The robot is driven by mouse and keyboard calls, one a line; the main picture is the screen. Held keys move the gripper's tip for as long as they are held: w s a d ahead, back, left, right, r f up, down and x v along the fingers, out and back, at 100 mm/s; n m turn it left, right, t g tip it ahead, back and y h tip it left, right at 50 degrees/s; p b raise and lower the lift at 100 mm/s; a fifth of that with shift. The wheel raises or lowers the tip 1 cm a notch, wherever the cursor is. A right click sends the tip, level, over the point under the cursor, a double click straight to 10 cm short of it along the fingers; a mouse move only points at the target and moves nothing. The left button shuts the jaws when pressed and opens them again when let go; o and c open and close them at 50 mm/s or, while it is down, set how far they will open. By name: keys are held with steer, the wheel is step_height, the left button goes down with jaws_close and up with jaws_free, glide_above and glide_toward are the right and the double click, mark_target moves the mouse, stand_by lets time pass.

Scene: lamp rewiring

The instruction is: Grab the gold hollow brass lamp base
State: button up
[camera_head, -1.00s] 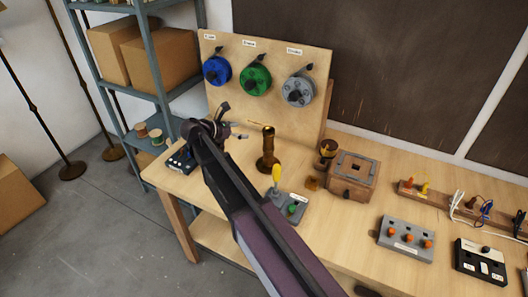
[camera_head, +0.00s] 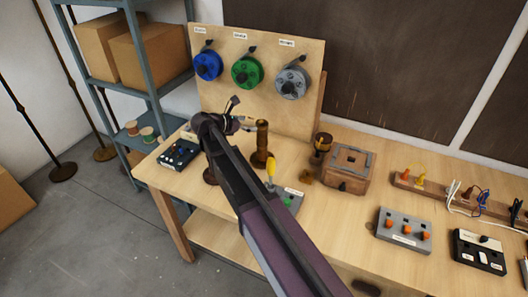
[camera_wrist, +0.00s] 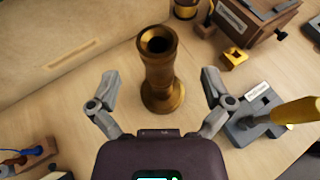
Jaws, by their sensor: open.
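The gold hollow brass lamp base (camera_head: 262,140) stands upright on the workbench, in front of the spool board. In the wrist view the lamp base (camera_wrist: 160,68) shows its open hollow top and its round foot. My gripper (camera_wrist: 165,85) is open and empty, with one finger on each side of the lamp base and clear space between. The fingers appear apart from the brass. In the head view my gripper (camera_head: 238,123) is just left of the lamp base, partly hidden by my arm.
A wooden box (camera_head: 346,168) and a small brass piece (camera_wrist: 233,58) are to the right. The board with blue, green and grey spools (camera_head: 222,105) rises behind.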

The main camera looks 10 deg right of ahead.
mark_target(265, 124)
steer(key=shift+w+d+f, duration=0.3)
steer(key=shift+d, duration=0.3)
steer(key=b+x, duration=0.2)
steer(key=x, duration=0.2)
steer(key=shift+w+f, duration=0.1)
steer(key=shift+f, duration=0.05)
steer(key=shift+w+d+f, duration=0.1)
steer(key=shift+w+d, duration=0.1)
steer(key=shift+d, duration=0.25)
steer(key=shift+c, duration=0.2)
steer(key=c, duration=1.3)
